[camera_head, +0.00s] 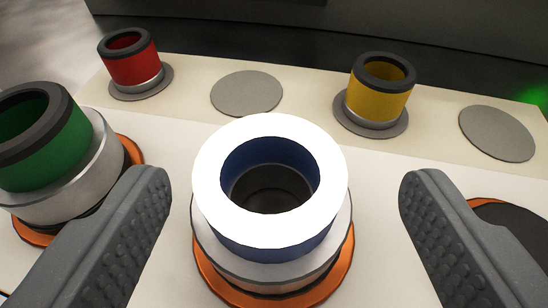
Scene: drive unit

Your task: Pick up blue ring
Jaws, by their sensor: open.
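The blue ring (270,246) sits upright in the lower middle of the view. Its top rim is bright white and its inside is dark blue. It rests on a silver base above an orange disc (338,275). My gripper (285,190) is open, with one dark textured finger on each side of the ring. Gaps show between both fingers and the ring, so they do not appear to touch it. How deep the fingertips are relative to the ring is hard to tell.
A green ring (45,150) on a silver base stands close by the left finger. A red ring (134,68) and a yellow ring (379,98) stand on grey discs farther back. Two grey discs, one between them (247,92) and one at right (497,133), are empty.

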